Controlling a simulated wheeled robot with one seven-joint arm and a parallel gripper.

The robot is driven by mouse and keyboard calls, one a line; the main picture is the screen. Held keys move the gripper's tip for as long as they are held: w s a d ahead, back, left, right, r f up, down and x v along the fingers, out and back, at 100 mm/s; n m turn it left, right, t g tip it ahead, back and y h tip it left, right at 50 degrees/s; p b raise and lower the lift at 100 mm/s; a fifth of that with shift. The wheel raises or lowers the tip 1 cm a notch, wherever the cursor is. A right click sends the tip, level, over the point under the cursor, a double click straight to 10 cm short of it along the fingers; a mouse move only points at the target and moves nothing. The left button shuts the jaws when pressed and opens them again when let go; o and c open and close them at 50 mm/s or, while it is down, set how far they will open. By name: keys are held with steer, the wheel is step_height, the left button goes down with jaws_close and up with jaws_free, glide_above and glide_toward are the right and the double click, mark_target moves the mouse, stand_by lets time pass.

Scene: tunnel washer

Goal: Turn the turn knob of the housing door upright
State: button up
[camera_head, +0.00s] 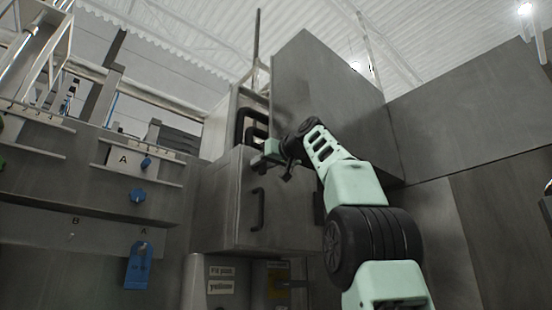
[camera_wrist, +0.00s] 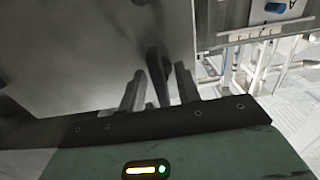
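My gripper (camera_head: 272,165) is raised at the upper right of a grey metal housing box in the head view. The front of the box, likely the housing door (camera_head: 225,205), carries a black bar handle (camera_head: 258,209). In the wrist view my gripper (camera_wrist: 160,92) points at a grey metal face (camera_wrist: 80,60). Its two fingers stand apart. A dark upright piece (camera_wrist: 157,75), perhaps the turn knob, shows between them; I cannot tell whether the fingers touch it. In the head view the gripper and arm hide this spot.
A large grey panel (camera_head: 325,95) rises behind my arm, with a black looped handle (camera_head: 250,128) at its left. White railings (camera_wrist: 265,35) show at right in the wrist view.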

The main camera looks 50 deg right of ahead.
steer(key=b+v, duration=0.4)
steer(key=v, duration=1.3)
steer(key=shift+a, duration=0.1)
